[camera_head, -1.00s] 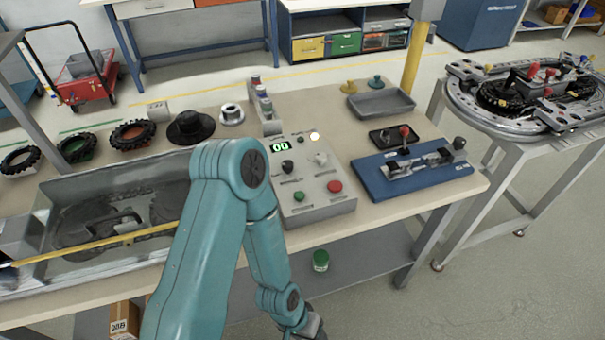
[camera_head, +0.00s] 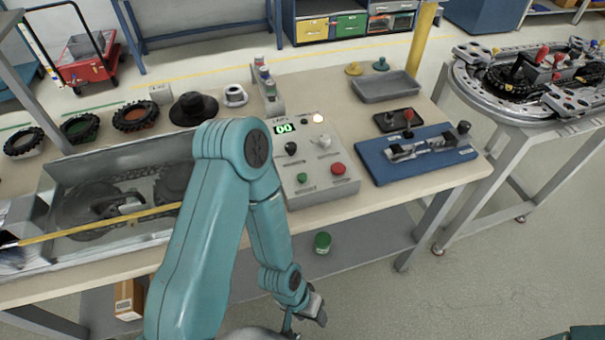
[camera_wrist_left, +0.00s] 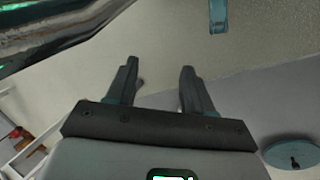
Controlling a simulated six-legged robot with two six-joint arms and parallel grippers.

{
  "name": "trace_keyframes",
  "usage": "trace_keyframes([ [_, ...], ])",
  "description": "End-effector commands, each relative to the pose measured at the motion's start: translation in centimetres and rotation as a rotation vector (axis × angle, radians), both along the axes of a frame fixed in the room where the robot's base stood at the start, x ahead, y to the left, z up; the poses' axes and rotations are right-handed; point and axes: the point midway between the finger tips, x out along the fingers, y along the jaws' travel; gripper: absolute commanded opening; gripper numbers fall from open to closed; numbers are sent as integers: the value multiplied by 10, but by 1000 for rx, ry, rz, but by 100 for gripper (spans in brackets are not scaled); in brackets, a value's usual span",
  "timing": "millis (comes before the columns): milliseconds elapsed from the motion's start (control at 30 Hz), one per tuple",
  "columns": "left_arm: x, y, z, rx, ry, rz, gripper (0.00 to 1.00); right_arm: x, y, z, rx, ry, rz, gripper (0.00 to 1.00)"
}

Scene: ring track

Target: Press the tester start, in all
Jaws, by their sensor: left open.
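The tester (camera_head: 318,185) is a grey sloped box on the bench, with a lit green display (camera_head: 284,128) reading 00. A green button (camera_head: 302,178) and a red button (camera_head: 338,169) sit on its front part. A black knob (camera_head: 291,148), a pale switch (camera_head: 322,140) and a glowing pale lamp (camera_head: 318,118) are above them. My left arm crosses in front of the tester's left side. My left gripper (camera_head: 313,307) hangs low in front of the bench, below the tester and apart from it. In the left wrist view its fingers (camera_wrist_left: 158,70) are spread and empty. My right gripper is not seen.
A blue fixture (camera_head: 420,155) with clamps lies right of the tester, and a grey tray (camera_head: 388,87) behind it. A metal bin (camera_head: 65,180) stands to the left. A green-lidded jar (camera_head: 322,242) is on the lower shelf.

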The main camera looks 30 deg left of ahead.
Motion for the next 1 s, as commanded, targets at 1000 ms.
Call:
trace_keyframes([
  [1000, 0, 0, 0, 0, 0, 0, 0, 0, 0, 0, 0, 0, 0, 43],
])
